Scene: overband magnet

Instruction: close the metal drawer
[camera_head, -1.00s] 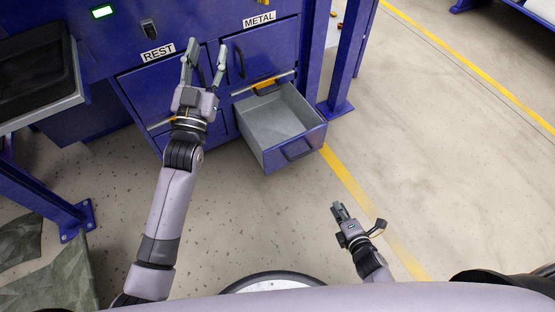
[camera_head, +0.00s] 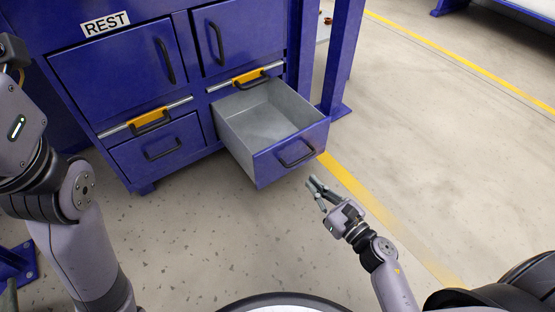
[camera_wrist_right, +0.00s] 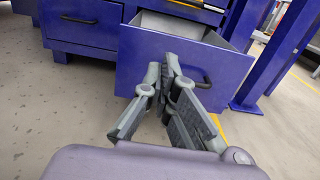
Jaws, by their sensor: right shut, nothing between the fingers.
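The metal drawer (camera_head: 262,168) is pulled out of the blue cabinet, on the lower right side, with a grey, empty inside. Its blue front with a black handle (camera_head: 298,154) faces me. My right gripper (camera_head: 315,188) is shut and empty, in front of and a little below the drawer front, apart from it in the head view. In the right wrist view the drawer front (camera_wrist_right: 140,62) fills the middle, behind the gripper fingers (camera_wrist_right: 168,62). My left arm shows at the left edge of the head view; its fingers are out of frame.
The REST side (camera_head: 105,24) of the cabinet has a shut door (camera_head: 115,70) and a shut lower drawer (camera_head: 135,160). Blue posts (camera_head: 342,60) stand right of the open drawer. The floor in front and to the right is clear, with a yellow line (camera_head: 345,180).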

